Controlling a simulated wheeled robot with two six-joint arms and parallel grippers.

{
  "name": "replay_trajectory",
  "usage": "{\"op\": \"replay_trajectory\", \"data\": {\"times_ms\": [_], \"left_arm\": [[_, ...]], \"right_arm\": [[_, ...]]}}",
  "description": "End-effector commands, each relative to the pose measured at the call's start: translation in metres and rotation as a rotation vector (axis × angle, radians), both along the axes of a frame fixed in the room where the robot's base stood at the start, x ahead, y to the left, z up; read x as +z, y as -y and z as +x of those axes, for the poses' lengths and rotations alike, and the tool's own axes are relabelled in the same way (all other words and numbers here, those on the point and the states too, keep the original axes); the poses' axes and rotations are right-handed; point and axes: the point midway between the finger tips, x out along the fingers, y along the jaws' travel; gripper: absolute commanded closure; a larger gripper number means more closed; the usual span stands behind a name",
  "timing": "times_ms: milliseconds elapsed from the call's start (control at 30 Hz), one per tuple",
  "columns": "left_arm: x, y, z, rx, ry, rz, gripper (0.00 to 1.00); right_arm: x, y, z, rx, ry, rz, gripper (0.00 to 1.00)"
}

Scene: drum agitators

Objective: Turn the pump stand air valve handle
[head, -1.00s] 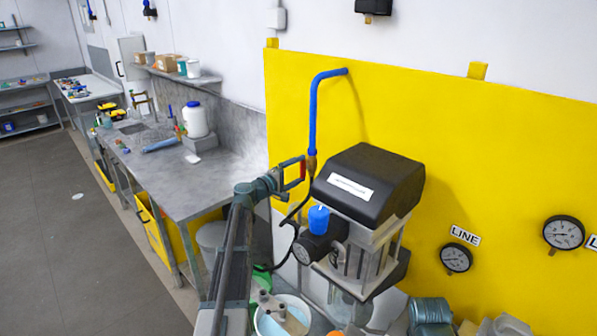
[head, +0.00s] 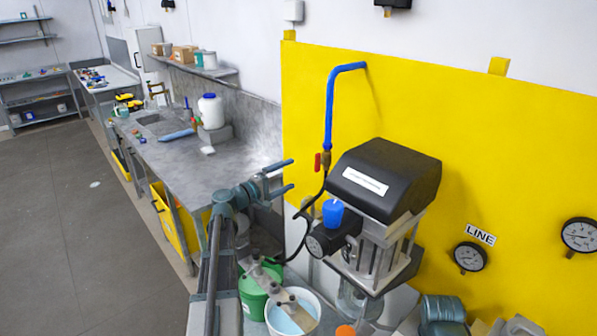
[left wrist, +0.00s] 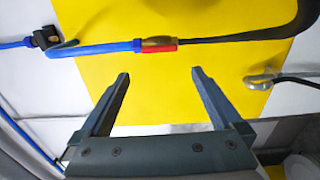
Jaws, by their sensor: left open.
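The red air valve handle (head: 318,162) sits on a brass valve (head: 326,159) at the lower end of a blue pipe (head: 329,110), left of the black-topped pump stand (head: 385,180). The handle lies along the pipe line. My left gripper (head: 291,175) is open and empty, left of the handle and apart from it. In the left wrist view, the red handle (left wrist: 161,49) lies along the brass valve, ahead of the tips of my open left gripper (left wrist: 160,73). A black hose leads on from the valve. My right gripper is not in view.
A yellow panel (head: 460,110) stands behind the pump, with round gauges (head: 469,257) at right. A blue knob (head: 333,212) is on the pump's front. A green bucket (head: 254,300) and a white bucket (head: 316,302) are below. A grey bench (head: 180,178) is at left.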

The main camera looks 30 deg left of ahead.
Motion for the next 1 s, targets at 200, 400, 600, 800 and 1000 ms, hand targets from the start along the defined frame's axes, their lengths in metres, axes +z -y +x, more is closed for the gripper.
{"op": "replay_trajectory", "data": {"times_ms": [200,400,600,800,1000], "left_arm": [[0.000,-0.006,-0.018,0.000,0.000,0.000,0.00],[0.000,-0.007,-0.020,0.000,0.000,0.000,0.00],[0.000,-0.007,-0.020,0.000,0.000,0.000,0.00],[0.000,-0.007,-0.020,0.000,0.000,0.000,0.00],[0.000,-0.007,-0.020,0.000,0.000,0.000,0.00]], "right_arm": [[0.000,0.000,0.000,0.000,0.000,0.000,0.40],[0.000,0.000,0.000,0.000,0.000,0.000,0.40],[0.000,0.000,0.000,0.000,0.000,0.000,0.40],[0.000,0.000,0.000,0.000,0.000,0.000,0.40],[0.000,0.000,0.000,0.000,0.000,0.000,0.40]]}}
